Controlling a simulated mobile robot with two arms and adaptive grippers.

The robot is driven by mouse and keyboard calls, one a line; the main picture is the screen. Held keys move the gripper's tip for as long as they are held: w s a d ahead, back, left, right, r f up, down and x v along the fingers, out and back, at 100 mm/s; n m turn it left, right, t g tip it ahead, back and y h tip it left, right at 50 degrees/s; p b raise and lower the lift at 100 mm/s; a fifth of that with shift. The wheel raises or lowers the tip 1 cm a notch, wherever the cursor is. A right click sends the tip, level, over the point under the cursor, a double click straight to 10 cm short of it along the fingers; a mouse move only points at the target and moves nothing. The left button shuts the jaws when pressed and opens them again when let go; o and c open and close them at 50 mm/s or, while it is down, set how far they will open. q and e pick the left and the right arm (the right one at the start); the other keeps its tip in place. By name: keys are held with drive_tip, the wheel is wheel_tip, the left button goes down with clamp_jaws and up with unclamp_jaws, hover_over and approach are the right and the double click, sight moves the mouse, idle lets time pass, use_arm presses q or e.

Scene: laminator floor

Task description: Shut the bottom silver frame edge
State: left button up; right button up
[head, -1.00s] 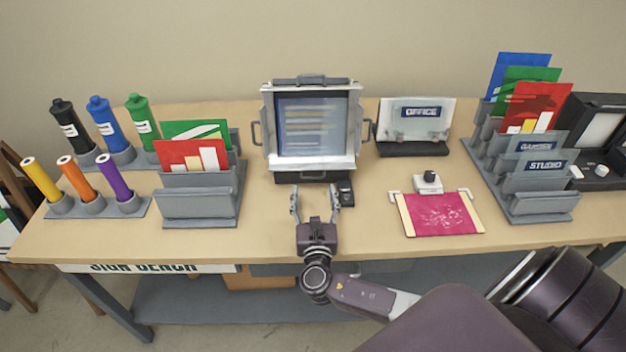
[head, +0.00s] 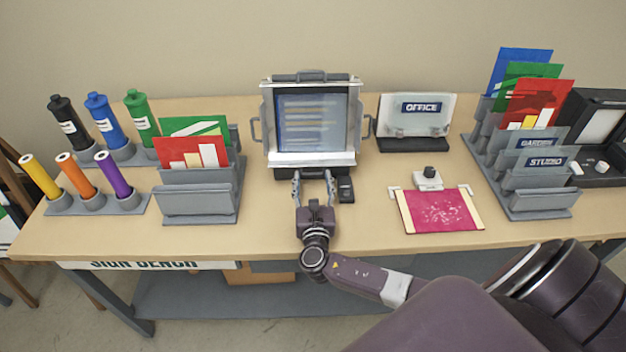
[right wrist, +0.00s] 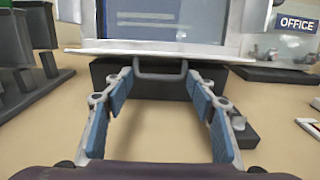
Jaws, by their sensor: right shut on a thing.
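The silver display frame (head: 312,120) stands upright on a dark base at the back middle of the bench. Its bottom silver edge (head: 312,159) is a pale bar that juts toward me below the screen. In the right wrist view the bottom edge (right wrist: 150,52) crosses the top, with a grey U-shaped handle (right wrist: 160,75) under it. My right gripper (head: 313,175) is just in front of the base. Its blue-padded fingers (right wrist: 160,80) are at the two sides of the handle, shut on it across its width. My left gripper is out of view.
The frame's left edge (head: 255,132) and right edge (head: 366,127) carry side handles. A small black block (head: 346,189) stands close right of my fingers. An OFFICE sign (head: 415,115) is to the right, a card rack (head: 200,200) to the left.

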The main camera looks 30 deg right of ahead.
sight(314, 166)
drive_tip(key=shift+s+d+r+g+y+p, duration=0.1)
drive_tip(key=shift+r+g+y+p, duration=0.65)
drive_tip(key=shift+p, duration=2.15)
drive_tip(key=shift+r+g+y+p, duration=0.25)
drive_tip(key=shift+r+g+p, duration=0.85)
drive_tip(key=shift+p, duration=1.75)
drive_tip(key=shift+g, duration=0.45)
drive_tip(key=shift+w+d+r+g+y+p, duration=0.2)
drive_tip(key=shift+r+g+y+p, duration=0.15)
drive_tip(key=shift+g+y, duration=0.35)
drive_tip(key=g, duration=0.1)
drive_tip(key=r+g+y, duration=0.1)
drive_tip(key=w+g+y, duration=0.1)
drive_tip(key=shift+d+r+g, duration=0.25)
drive_tip(key=shift+r+g, duration=0.05)
drive_tip(key=shift+r, duration=0.1)
drive_tip(key=shift+c, duration=0.2)
drive_tip(key=shift+w+d+r+g+y, duration=0.15)
drive_tip(key=shift+w+r+g+y, duration=0.1)
drive_tip(key=shift+g+y, duration=0.35)
drive_tip(key=shift+w+d+r+g+y, duration=0.1)
drive_tip(key=shift+w+r+g+y, duration=0.15)
drive_tip(key=shift+g, duration=0.55)
drive_tip(key=shift+s, duration=0.1)
